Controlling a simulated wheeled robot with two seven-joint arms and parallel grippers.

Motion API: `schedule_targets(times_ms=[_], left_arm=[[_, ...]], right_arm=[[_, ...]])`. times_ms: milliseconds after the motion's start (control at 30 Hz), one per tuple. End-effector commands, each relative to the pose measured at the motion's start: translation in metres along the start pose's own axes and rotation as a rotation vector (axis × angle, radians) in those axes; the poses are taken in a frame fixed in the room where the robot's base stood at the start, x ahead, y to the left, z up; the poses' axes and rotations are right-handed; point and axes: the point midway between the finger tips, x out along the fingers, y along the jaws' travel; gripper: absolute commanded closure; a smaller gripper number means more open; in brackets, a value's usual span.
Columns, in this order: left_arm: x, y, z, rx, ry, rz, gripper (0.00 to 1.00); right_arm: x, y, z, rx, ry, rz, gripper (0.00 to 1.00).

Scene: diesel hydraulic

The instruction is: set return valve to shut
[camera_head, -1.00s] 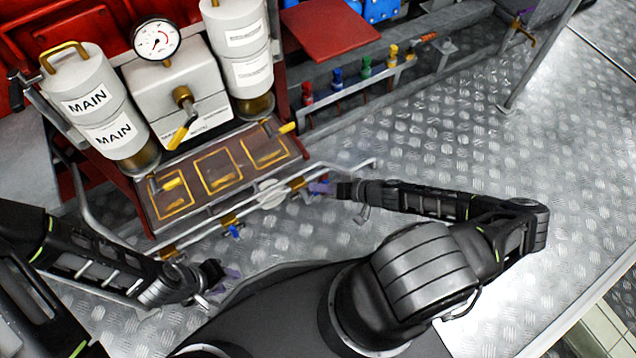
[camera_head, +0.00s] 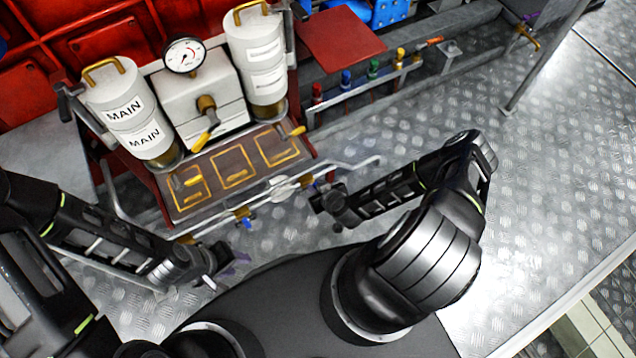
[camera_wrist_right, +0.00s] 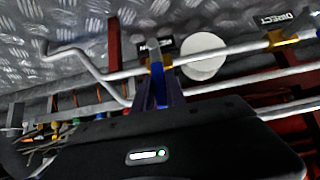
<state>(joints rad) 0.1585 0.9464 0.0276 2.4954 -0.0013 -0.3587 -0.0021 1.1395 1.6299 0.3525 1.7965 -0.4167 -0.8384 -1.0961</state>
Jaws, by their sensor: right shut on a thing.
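The return valve's blue handle (camera_wrist_right: 157,78) stands on the pipe in the right wrist view. Its label behind is partly covered. The purple fingers of my right gripper (camera_wrist_right: 160,92) are shut on the handle. In the head view my right gripper (camera_head: 319,188) is at the right part of the front pipe, and the wrist hides most of this valve. My left gripper (camera_head: 234,264) is empty above the floor, its purple fingers looking apart.
A second valve with a blue handle (camera_head: 246,222) sits further left on the pipe. Canisters (camera_head: 130,115) and a gauge (camera_head: 185,55) stand behind. The metal floor (camera_head: 430,115) at right is clear.

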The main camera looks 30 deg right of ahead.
Motion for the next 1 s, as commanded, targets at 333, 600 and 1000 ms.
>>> schedule_targets(times_ms=[333, 600, 1000], left_arm=[[-0.0017, 0.0006, -0.0001, 0.0, 0.0, 0.0, 0.62], [-0.0016, 0.0005, -0.0001, 0.0, 0.0, 0.0, 0.62], [-0.0022, 0.0008, -0.0001, 0.0, 0.0, 0.0, 0.62]], right_arm=[[0.0009, -0.0005, 0.0015, -0.014, -0.002, 0.016, 1.0], [0.0009, -0.0006, 0.0016, -0.013, -0.002, 0.015, 0.73], [0.0, -0.0008, 0.0007, -0.012, -0.001, 0.014, 0.62]])
